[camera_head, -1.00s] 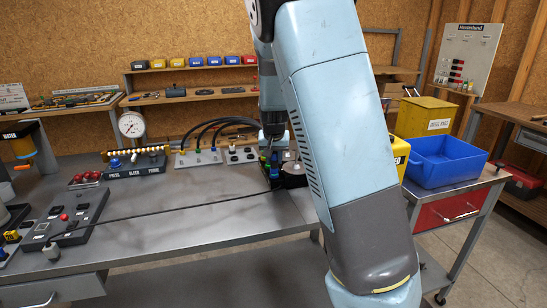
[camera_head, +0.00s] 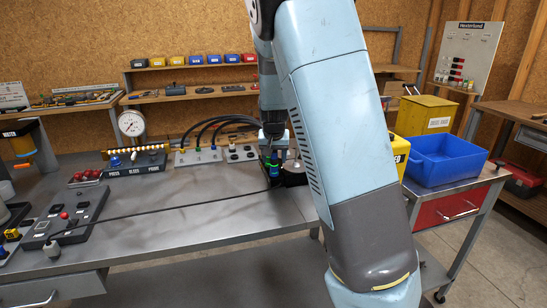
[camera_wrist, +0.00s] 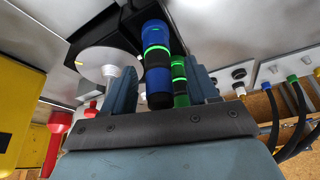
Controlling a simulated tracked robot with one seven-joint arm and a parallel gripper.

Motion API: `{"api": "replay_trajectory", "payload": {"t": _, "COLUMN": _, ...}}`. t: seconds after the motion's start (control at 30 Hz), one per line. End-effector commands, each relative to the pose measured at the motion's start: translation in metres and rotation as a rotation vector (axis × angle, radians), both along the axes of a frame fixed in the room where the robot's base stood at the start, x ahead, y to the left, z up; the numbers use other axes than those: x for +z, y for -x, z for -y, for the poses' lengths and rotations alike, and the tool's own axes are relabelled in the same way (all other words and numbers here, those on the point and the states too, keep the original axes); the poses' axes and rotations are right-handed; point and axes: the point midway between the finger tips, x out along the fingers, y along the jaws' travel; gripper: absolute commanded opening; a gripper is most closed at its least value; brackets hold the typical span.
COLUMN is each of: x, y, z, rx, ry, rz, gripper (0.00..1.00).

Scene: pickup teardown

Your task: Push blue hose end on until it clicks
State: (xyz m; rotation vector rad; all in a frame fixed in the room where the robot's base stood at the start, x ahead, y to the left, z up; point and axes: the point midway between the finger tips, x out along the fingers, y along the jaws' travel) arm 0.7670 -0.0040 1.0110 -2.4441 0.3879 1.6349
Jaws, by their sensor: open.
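The blue hose end (camera_wrist: 156,60), with bright green rings and a dark tip, stands between the two spread fingers of my gripper (camera_wrist: 163,82) in the wrist view. There is a gap between it and each finger. A second part with green bands (camera_wrist: 180,80) stands close behind it, partly covered. In the head view the blue hose end (camera_head: 274,168) is small, at the bench's right end, just under my gripper (camera_head: 273,150). Whether it is fully seated cannot be told.
A thin black hose (camera_head: 170,208) runs across the bench to a grey block (camera_head: 70,220) at left. A manifold with black hoses (camera_head: 198,156) and a socket plate (camera_head: 240,153) stand behind. A blue bin (camera_head: 447,162) is at right. The bench's front middle is clear.

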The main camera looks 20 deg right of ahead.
Motion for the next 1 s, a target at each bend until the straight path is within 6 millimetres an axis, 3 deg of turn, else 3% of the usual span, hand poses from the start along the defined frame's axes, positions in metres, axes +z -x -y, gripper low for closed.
{"api": "replay_trajectory", "payload": {"t": 0.37, "x": 0.011, "y": 0.003, "z": -0.002, "rx": 0.001, "ry": -0.002, "rz": 0.003, "gripper": 0.59}}
{"api": "replay_trajectory", "payload": {"t": 1.0, "x": 0.103, "y": 0.04, "z": -0.014, "rx": 0.002, "ry": -0.003, "rz": 0.003, "gripper": 0.59}}
